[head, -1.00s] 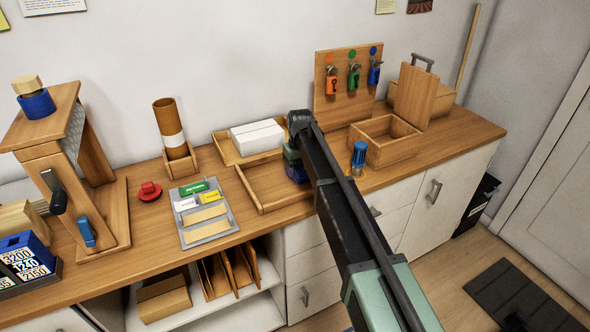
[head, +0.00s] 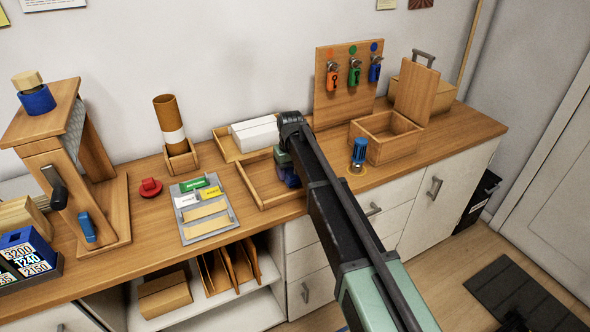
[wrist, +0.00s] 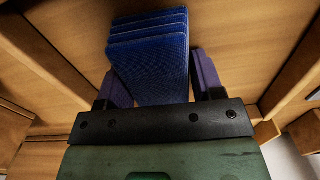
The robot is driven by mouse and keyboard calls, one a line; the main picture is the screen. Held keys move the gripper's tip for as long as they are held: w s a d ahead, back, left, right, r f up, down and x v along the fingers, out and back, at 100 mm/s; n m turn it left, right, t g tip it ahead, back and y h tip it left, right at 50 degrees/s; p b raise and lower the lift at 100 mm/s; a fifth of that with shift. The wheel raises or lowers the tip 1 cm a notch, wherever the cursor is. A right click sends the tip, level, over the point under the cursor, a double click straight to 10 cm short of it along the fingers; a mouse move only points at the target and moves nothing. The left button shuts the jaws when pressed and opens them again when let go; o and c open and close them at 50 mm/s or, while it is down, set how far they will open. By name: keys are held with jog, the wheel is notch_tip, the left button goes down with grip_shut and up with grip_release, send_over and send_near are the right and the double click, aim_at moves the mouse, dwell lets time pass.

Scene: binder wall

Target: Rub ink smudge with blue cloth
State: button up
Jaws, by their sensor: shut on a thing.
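My gripper (wrist: 155,78) has purple fingers and is shut on the blue cloth (wrist: 150,55), a folded stack of blue layers that sticks out ahead of the fingers in the wrist view. In the head view my gripper (head: 287,170) is at the right part of a shallow wooden tray (head: 262,207), partly covered by my arm.
A white box (head: 255,133) in a wooden holder stands behind the tray. A grey organizer (head: 207,232) with coloured cards is on the left. A blue-topped bottle (head: 358,152) and an open wooden box (head: 385,145) stand on the right. Key hooks hang on a board (head: 342,105) behind.

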aim_at(268, 184)
jog(key=shift+s+a, duration=0.7)
jog(key=shift+a, duration=0.5)
jog(key=shift+s+a, duration=0.65)
jog(key=shift+a, duration=0.5)
jog(key=shift+s+a, duration=0.7)
jog(key=shift+a, duration=0.5)
notch_tip(268, 184, up, 6)
jog(key=p, duration=0.6)
notch_tip(268, 184, up, 3)
jog(key=p, duration=0.3)
